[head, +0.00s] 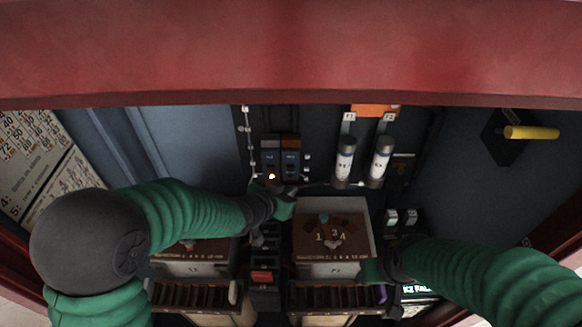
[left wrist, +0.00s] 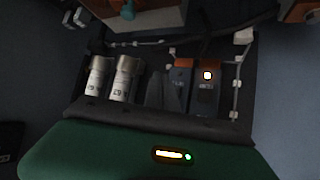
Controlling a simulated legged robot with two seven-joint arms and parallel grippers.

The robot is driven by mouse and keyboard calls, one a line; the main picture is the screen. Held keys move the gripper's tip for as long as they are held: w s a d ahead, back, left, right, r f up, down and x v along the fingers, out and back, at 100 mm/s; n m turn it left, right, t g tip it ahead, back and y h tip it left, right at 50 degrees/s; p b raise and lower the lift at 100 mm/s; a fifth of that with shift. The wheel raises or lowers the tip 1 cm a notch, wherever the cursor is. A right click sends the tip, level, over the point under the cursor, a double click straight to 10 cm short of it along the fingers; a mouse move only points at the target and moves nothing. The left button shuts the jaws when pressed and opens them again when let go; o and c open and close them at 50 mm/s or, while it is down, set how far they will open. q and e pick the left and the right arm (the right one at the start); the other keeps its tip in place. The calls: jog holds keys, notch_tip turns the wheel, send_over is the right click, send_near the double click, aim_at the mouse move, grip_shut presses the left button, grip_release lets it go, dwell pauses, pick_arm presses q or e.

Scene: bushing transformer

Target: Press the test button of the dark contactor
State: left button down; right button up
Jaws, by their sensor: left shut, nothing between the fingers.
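Two small contactors stand side by side on the dark back panel in the head view. The left contactor (head: 270,160) shows a glowing lamp at its lower end. The right contactor (head: 291,160) shows no light and is the dark one. In the left wrist view the picture is turned over: the lit contactor (left wrist: 206,98) is on the right and the dark contactor (left wrist: 179,82) beside it. My left gripper (head: 286,206) is shut and empty, just below the contactors. Its dark fingertips (left wrist: 163,90) show beside the dark contactor; contact cannot be told. My right gripper (head: 372,271) is lower right.
Two white cylindrical fuses (head: 345,160) stand right of the contactors. Below is a brown-topped transformer box (head: 333,220) with numbered terminals. A yellow handle (head: 531,132) sticks out on the right wall. A red beam (head: 290,55) crosses the top.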

aim_at(297, 172)
pick_arm(q)
jog(key=shift+w+p, duration=0.65)
jog(key=shift+w, duration=1.4)
dwell(0.4)
jog(key=shift+w+r+p, duration=0.1)
jog(key=shift+w+p, duration=0.2)
jog(key=shift+w, duration=0.1)
jog(key=shift+w, duration=0.4)
dwell(0.4)
dwell(0.4)
jog(key=shift+s, duration=0.9)
